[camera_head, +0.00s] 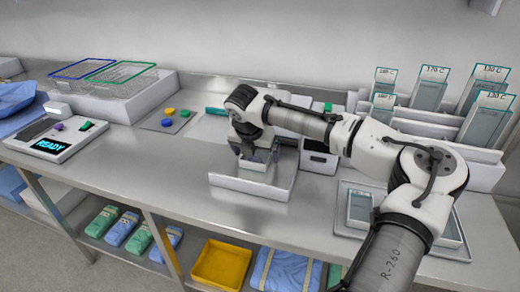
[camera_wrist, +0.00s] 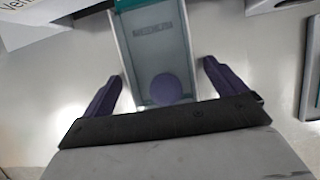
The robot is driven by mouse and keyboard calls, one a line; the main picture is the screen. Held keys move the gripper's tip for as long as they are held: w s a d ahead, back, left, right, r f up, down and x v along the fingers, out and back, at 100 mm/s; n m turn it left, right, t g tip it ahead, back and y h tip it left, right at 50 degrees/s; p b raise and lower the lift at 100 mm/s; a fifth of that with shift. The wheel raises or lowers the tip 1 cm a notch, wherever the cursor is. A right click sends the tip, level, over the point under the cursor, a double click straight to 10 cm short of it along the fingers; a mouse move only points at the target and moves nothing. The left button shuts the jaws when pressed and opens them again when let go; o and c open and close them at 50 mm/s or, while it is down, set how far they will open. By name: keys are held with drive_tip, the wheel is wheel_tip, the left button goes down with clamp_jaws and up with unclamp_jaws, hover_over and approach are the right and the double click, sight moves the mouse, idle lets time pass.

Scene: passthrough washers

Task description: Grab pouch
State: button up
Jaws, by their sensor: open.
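In the wrist view a pouch (camera_wrist: 155,50) with a clear grey face, pale side edges and a teal top edge lies between my two purple fingers. A round purple spot (camera_wrist: 168,89) shows on its lower part. My gripper (camera_wrist: 160,85) is open, with one finger on each side of the pouch and a visible gap to each. In the head view my gripper (camera_head: 260,154) points down over a white open tray (camera_head: 240,188) on the counter. The pouch is mostly hidden there by my gripper.
Several upright pouches with temperature labels stand in a white rack (camera_head: 475,163) at the right. A metal tray (camera_head: 452,248) holding another pouch (camera_head: 360,208) lies right of the gripper. A READY device (camera_head: 55,138) and wire baskets (camera_head: 120,80) are at the left.

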drive_tip(key=c, duration=1.1)
drive_tip(key=shift+s, duration=0.1)
